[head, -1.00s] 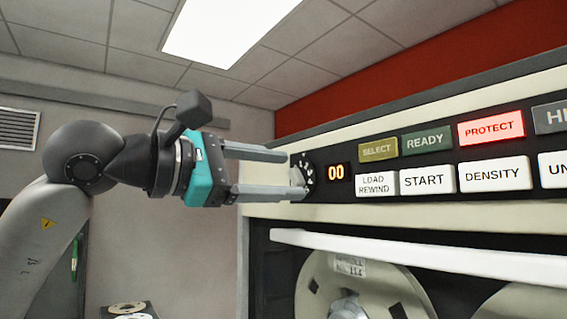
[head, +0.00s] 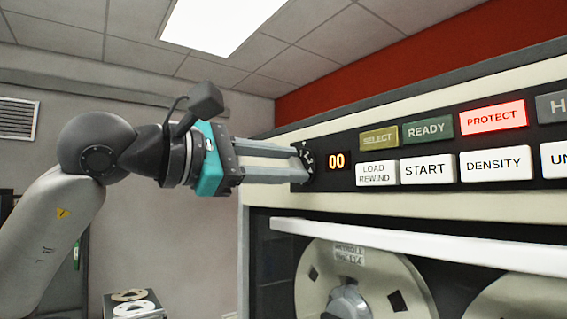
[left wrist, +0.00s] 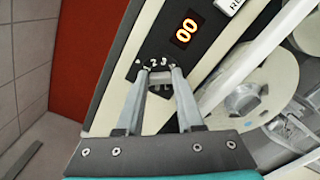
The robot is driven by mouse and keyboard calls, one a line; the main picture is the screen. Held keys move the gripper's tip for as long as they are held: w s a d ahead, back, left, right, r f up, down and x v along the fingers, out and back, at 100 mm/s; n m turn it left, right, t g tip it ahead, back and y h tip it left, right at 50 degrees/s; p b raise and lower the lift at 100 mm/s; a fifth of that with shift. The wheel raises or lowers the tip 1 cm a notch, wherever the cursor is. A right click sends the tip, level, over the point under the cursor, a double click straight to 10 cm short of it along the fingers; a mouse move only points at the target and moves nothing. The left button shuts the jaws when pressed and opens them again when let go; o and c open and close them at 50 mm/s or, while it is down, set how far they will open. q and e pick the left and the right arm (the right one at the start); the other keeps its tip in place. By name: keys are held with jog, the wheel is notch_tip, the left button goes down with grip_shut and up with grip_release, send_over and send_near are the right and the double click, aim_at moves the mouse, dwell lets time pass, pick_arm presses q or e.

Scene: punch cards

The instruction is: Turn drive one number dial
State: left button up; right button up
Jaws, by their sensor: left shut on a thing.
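The number dial (head: 306,160) is a small round black knob with white marks at the left end of the drive's control panel. The fingers hide part of the dial. My right gripper is not in view.
Right of the display are the LOAD REWIND (head: 377,172), START (head: 427,169) and DENSITY (head: 494,164) buttons, with a lit red PROTECT lamp (head: 492,115) above. A white bar (head: 400,238) and tape reels (head: 365,285) lie below. The room left of the drive is open.

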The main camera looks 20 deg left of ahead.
pick_arm(q)
grip_shut()
jog(key=n+b, duration=0.1)
jog(key=n, duration=0.2)
jog(key=n+b, duration=0.1)
jog(key=n, duration=0.2)
jog(key=shift+n, duration=0.3)
jog(key=n+b, duration=0.1)
jog(key=n, duration=0.3)
jog(key=shift+w+a+n+b, duration=0.1)
jog(key=shift+n+b, duration=0.2)
jog(key=shift+b, duration=0.05)
jog(key=n+b, duration=0.1)
jog(key=n, duration=0.2)
jog(key=shift+n, duration=0.3)
jog(key=n+b, duration=0.1)
jog(key=n, duration=0.2)
jog(key=shift+w+a+n, duration=0.1)
jog(key=shift+n, duration=0.2)
jog(key=n+b, duration=0.1)
jog(key=n, duration=0.2)
jog(key=shift+f+n, duration=0.1)
jog(key=shift+n, duration=0.2)
jog(key=n+b, duration=0.2)
jog(key=n, duration=0.4)
jog(key=shift+a, duration=0.1)
jog(key=shift+n, duration=0.4)
